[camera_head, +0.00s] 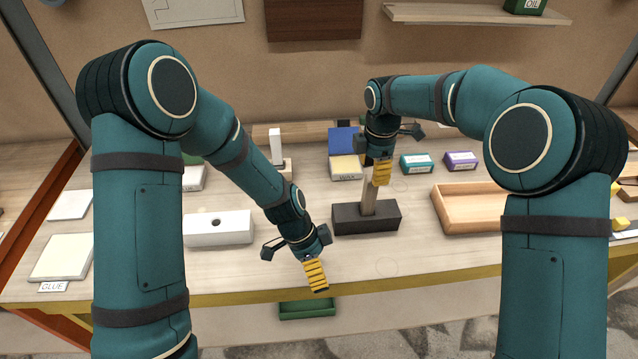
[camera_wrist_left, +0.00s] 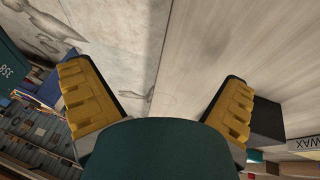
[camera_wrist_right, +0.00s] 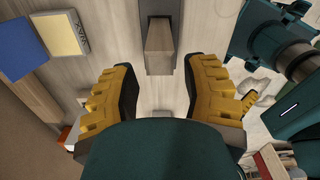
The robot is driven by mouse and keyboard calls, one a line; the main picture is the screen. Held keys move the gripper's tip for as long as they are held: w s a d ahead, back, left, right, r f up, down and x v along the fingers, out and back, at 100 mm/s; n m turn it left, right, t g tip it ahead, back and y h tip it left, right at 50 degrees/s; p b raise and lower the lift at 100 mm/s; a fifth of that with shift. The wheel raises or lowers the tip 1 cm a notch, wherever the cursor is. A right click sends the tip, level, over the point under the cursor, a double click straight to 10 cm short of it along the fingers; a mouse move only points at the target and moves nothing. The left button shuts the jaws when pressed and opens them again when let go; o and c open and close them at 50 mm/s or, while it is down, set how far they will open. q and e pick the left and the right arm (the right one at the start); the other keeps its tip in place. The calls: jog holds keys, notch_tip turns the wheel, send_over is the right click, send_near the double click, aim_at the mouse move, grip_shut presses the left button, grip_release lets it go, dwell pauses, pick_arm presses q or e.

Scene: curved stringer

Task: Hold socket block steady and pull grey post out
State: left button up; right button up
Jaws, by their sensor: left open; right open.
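The grey post (camera_head: 369,198) stands upright in the dark socket block (camera_head: 366,217) at mid-table. My right gripper (camera_head: 382,173) is open, just above and behind the post's top. In the right wrist view the post (camera_wrist_right: 159,45) lies ahead of the open fingers (camera_wrist_right: 160,90), not between them, with part of the block (camera_wrist_right: 152,8) behind it. My left gripper (camera_head: 316,275) is open and empty near the table's front edge, left of and in front of the block. In the left wrist view the dark block (camera_wrist_left: 268,118) shows beyond the right finger.
A white block with a hole (camera_head: 219,229) sits left of the socket block. A wooden tray (camera_head: 470,209) stands to the right. Behind are a white post (camera_head: 276,147), a WAX box (camera_head: 345,168), teal (camera_head: 416,163) and purple boxes (camera_head: 461,161). Table in front of the block is clear.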

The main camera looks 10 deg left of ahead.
aim_at(337, 213)
pick_arm(q)
jog(key=w+a+r+t, duration=0.3)
jog(key=w+r, duration=0.8)
jog(key=w, duration=0.4)
jog(key=x, duration=1.4)
jog(key=shift+a+f, duration=0.1)
jog(key=shift+a, duration=0.35)
jog(key=c, duration=1.3)
jog(key=shift+o, duration=0.2)
pick_arm(e)
jog(key=o, duration=0.4)
jog(key=shift+r, duration=0.2)
jog(key=shift+c, duration=0.2)
jog(key=shift+m, duration=0.8)
notch_tip(337, 213, up, 4)
jog(key=shift+r, duration=0.1)
notch_tip(337, 213, down, 12)
jog(key=shift+w+d+r, duration=0.1)
jog(key=shift+d, duration=0.05)
